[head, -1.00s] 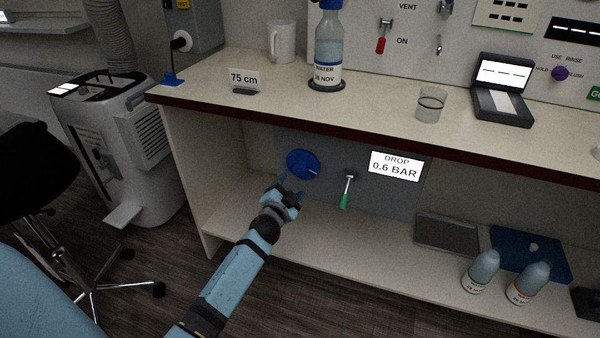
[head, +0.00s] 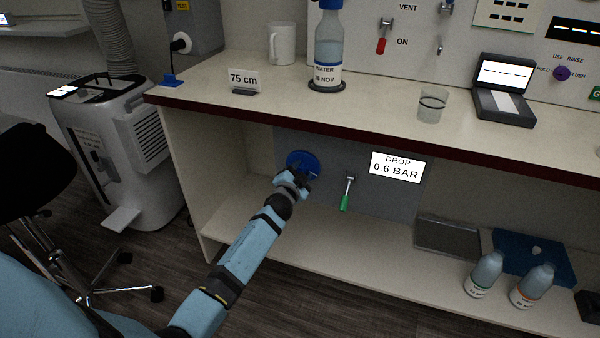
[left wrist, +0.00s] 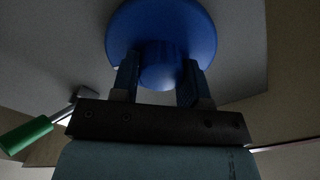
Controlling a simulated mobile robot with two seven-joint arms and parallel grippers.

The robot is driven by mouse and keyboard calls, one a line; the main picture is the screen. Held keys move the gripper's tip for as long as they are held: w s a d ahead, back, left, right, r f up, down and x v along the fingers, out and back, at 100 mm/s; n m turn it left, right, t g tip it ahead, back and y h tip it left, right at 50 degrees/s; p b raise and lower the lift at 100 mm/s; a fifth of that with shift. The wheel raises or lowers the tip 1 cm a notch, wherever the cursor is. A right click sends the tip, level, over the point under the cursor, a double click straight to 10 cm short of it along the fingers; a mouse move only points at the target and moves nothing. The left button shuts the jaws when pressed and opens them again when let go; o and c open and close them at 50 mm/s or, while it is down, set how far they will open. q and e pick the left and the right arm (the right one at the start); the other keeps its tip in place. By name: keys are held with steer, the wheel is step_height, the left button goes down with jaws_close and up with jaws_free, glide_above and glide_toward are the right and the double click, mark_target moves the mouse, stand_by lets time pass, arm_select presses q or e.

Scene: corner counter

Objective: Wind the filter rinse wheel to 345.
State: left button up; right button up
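The blue rinse wheel (head: 304,160) is on the grey panel under the counter, its lower part hidden by my left gripper in the head view. My left gripper (head: 299,173) is at the wheel. In the left wrist view the wheel (left wrist: 160,22) fills the top, with a round blue hub (left wrist: 160,76) between the two fingers of my left gripper (left wrist: 160,80). No scale reading on the wheel is legible. My right gripper is not in view.
A green-handled lever (head: 347,191) sits right of the wheel, beside a "DROP 0.6 BAR" sign (head: 397,167). The counter edge (head: 350,140) overhangs above. A grey tray (head: 447,236) and two bottles (head: 484,273) stand on the lower shelf to the right.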

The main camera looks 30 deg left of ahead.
arm_select(q)
steer(key=shift+c, duration=1.1)
steer(key=shift+m, duration=0.3)
